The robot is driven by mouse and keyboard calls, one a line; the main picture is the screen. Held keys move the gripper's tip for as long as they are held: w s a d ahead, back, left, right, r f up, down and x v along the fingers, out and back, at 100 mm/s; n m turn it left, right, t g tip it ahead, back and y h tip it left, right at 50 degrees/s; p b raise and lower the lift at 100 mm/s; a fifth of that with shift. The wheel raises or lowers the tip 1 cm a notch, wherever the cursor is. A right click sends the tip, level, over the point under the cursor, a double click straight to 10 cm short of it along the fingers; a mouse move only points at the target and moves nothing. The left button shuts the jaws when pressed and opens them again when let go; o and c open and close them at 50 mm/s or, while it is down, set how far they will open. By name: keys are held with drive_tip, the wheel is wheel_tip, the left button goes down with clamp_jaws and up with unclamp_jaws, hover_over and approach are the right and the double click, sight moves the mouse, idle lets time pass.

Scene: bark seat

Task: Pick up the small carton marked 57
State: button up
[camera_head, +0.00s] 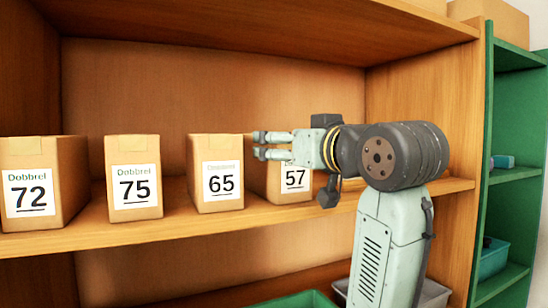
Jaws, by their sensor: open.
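The small carton marked 57 (294,188) stands upright on the middle wooden shelf, rightmost in a row of brown cartons. Its white label faces me, and its upper part is hidden behind my gripper. My gripper (258,145) is open and empty, pointing left. Its fingers lie in front of the upper part of the 57 carton and reach to the right edge of the carton marked 65. I cannot tell whether they touch either carton.
Cartons marked 65 (221,186), 75 (134,189) and 72 (29,194) stand to the left on the same shelf (170,226). An upper shelf board (280,28) runs above. A green rack (514,175) stands at the right. Bins (300,299) sit below.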

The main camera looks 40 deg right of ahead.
drive_tip(key=p+x, duration=0.1)
drive_tip(key=x, duration=0.2)
drive_tip(key=shift+w+r, duration=0.15)
drive_tip(key=shift+w, duration=0.15)
drive_tip(key=shift+d, duration=0.1)
drive_tip(key=c, duration=1.2)
drive_tip(key=shift+c, duration=0.5)
drive_tip(key=shift+r, duration=0.15)
